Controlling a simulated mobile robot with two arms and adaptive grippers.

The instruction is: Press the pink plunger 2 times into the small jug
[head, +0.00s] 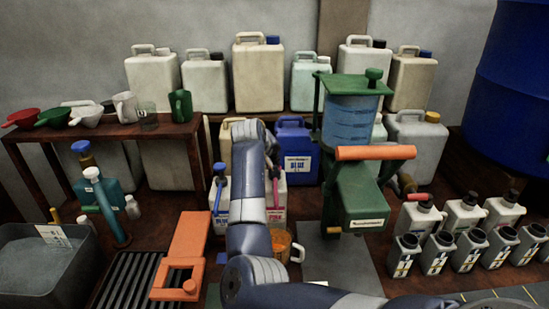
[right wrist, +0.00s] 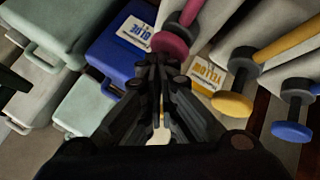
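The pink plunger's round knob (right wrist: 170,43) shows at the top middle of the right wrist view. In the head view a thin pink part (head: 276,192) shows just right of my forearm. My right gripper (right wrist: 158,62) looks shut, with its fingertips together at the lower left edge of the pink knob. I cannot tell whether they touch it. In the head view my arm mostly hides this gripper. A small jug (head: 296,252) with orange contents stands below the pump containers, partly hidden by my arm. My left gripper is not in view.
A yellow knob (right wrist: 232,104) and a blue knob (right wrist: 292,130) are beside the pink one. A blue canister (head: 293,150) stands behind. A green press with an orange handle (head: 375,153) stands right of my arm.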

